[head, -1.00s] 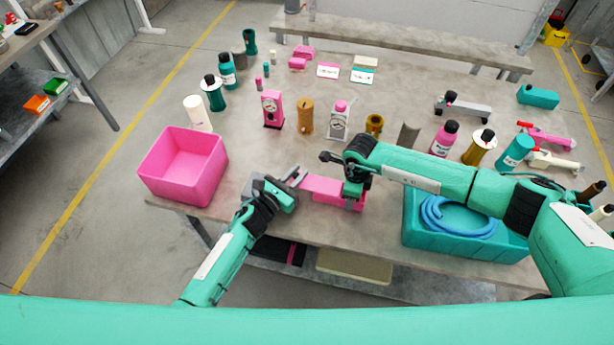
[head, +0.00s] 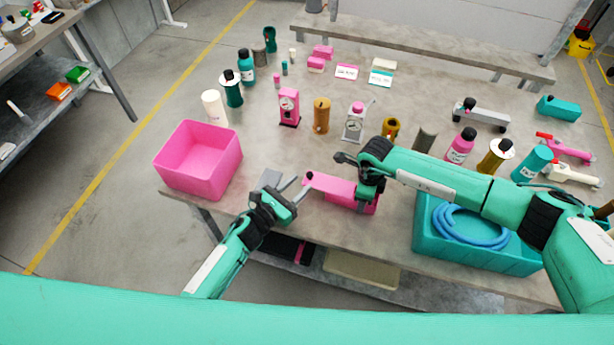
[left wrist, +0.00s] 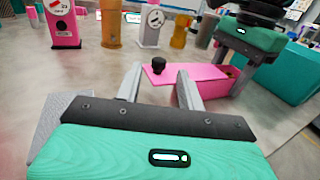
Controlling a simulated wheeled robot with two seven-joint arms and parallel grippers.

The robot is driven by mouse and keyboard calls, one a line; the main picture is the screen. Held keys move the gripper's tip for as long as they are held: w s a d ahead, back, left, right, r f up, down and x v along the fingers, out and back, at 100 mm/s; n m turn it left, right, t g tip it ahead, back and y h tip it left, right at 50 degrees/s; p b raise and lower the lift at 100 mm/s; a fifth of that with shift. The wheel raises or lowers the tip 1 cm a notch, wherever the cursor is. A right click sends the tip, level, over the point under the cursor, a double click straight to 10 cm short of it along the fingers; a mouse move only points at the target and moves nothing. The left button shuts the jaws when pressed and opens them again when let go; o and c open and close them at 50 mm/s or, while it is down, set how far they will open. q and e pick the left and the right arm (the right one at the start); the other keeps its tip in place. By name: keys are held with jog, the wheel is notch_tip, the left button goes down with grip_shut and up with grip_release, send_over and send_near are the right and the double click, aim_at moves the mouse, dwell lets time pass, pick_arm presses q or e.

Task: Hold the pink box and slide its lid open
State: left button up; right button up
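The pink box (head: 362,205) lies near the table's front edge. Its flat pink lid (head: 335,188) juts out past the box's left end and carries a small black knob (left wrist: 158,66). In the left wrist view a dark gap shows at the right end of the box (left wrist: 212,92). My right gripper (head: 368,190) reaches down over the box's right end and appears shut on it; its fingertips are partly hidden. My left gripper (head: 292,190) is open and empty, just left of the lid. In the left wrist view its fingers (left wrist: 160,84) stand apart, short of the knob.
An open pink bin (head: 197,165) stands to the left. A teal bin (head: 470,255) with a coiled blue hose is at the right. Pumps, bottles and cylinders stand behind the box, including a pink pump (head: 288,107). Bare table lies between them and the box.

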pick_arm(q)
jog(key=v, duration=0.6)
jog(key=shift+s+a, duration=0.15)
pick_arm(e)
jog(key=o, duration=1.1)
jog(key=shift+o, duration=0.2)
